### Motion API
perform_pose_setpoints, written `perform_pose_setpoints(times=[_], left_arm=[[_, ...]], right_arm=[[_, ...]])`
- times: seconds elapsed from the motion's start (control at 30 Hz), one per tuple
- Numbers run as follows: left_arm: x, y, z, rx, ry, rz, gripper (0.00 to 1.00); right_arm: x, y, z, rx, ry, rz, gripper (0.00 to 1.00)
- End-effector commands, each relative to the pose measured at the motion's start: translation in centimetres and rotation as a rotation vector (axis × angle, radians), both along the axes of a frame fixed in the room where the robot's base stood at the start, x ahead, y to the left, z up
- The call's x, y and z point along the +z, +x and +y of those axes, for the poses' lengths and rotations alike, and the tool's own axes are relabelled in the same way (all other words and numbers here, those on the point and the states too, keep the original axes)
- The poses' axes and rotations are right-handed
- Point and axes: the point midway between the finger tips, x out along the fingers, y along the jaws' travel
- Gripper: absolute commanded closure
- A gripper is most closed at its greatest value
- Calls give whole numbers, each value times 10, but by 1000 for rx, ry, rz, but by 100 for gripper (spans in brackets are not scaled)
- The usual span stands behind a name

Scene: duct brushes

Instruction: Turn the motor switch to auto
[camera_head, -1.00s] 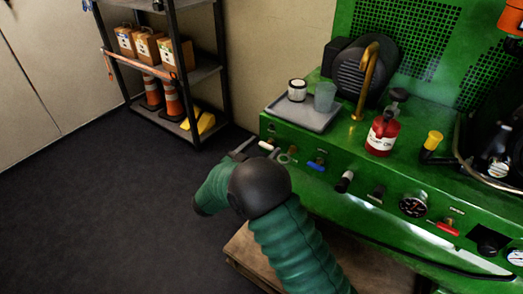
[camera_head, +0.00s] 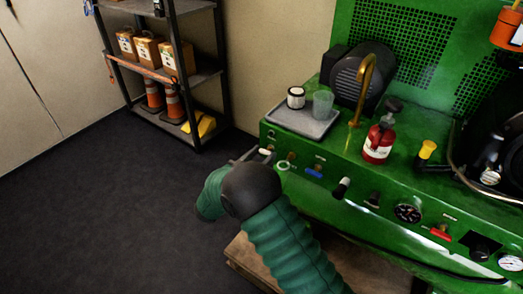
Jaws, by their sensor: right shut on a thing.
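The green machine's front panel (camera_head: 300,190) carries a row of controls. A white-tipped switch (camera_head: 266,151) sits at its far left end, partly hidden by my right gripper. My right gripper (camera_head: 257,152) is at this switch and shut on it; the fingers are small and mostly hidden behind my wrist. No label beside it can be read, so I cannot tell which setting it points to. My left gripper is not in view.
Above stand a grey tray (camera_head: 303,124) with two cups and a red bottle (camera_head: 379,143). A shelf (camera_head: 190,75) stands at the back left; the floor before it is clear.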

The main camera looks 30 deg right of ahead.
Motion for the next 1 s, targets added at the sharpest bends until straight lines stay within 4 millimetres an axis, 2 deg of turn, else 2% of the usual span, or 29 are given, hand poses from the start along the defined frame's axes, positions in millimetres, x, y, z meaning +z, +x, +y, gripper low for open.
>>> perform_pose_setpoints(times=[0.03, 0.4, 0.7, 1.0], left_arm=[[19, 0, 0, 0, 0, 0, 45], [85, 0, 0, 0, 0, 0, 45], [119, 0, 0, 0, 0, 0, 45], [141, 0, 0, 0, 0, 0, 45]], right_arm=[[9, 1, 2, 5, -11, 33, 91], [7, 2, 2, 5, -139, 343, 91], [4, 4, 3, 6, -249, 605, 91], [0, 5, 4, 6, -359, 868, 91]])
